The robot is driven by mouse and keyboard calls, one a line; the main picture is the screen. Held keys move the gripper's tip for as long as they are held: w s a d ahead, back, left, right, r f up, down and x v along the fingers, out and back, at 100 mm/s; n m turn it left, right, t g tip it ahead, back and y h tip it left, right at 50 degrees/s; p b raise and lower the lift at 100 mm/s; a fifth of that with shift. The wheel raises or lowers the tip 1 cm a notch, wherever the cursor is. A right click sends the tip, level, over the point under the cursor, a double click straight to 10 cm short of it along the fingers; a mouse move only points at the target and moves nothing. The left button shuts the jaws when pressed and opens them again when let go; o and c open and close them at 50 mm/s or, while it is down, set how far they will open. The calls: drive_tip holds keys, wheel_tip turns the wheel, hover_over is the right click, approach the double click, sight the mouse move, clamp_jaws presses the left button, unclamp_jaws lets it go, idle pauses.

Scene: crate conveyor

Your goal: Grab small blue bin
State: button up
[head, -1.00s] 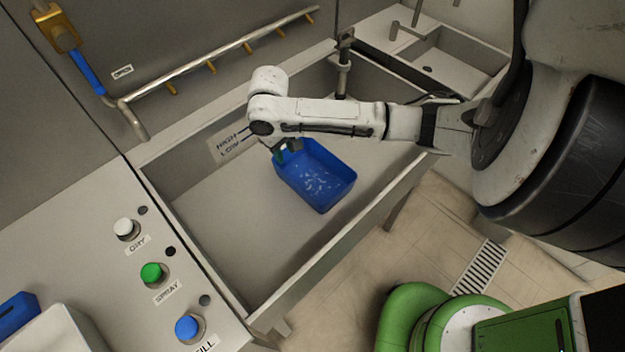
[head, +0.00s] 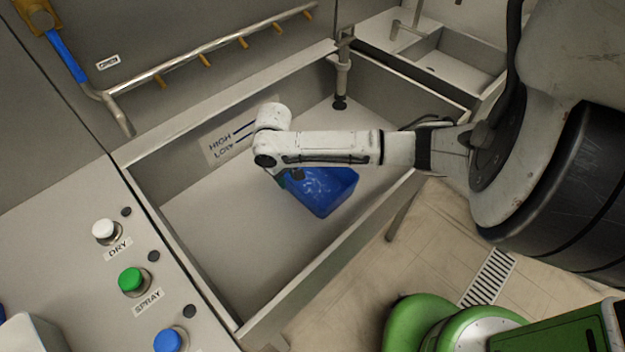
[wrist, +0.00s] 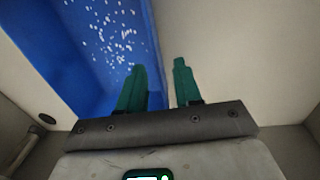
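The small blue bin (head: 330,192) sits in the grey sink basin in the head view, with white specks inside it. My forearm hides its upper part. In the wrist view the bin (wrist: 90,60) fills the upper left. My gripper (wrist: 158,66) shows two green fingers standing apart, with the bin's right wall between them. The left finger is on the bin's inner side and the right one is outside over the pale basin floor. In the head view my gripper (head: 287,180) is mostly hidden at the bin's left edge. I cannot tell whether the fingers touch the wall.
The basin's front wall (head: 330,245) and a HIGH/LOW label (head: 228,143) bound the space. A vertical pipe (head: 341,75) stands at the back. A panel with white (head: 105,230), green (head: 131,281) and blue (head: 168,341) buttons is at left. The basin floor left of the bin is clear.

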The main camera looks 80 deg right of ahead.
sight(292, 193)
drive_tip(key=shift+s+d+f, duration=0.15)
drive_tip(key=shift+f, duration=1.15)
drive_tip(key=shift+s+d+f, duration=0.1)
drive_tip(key=shift+s+f, duration=0.05)
drive_tip(key=shift+f, duration=1.15)
drive_tip(key=shift+c, duration=0.5)
clamp_jaws()
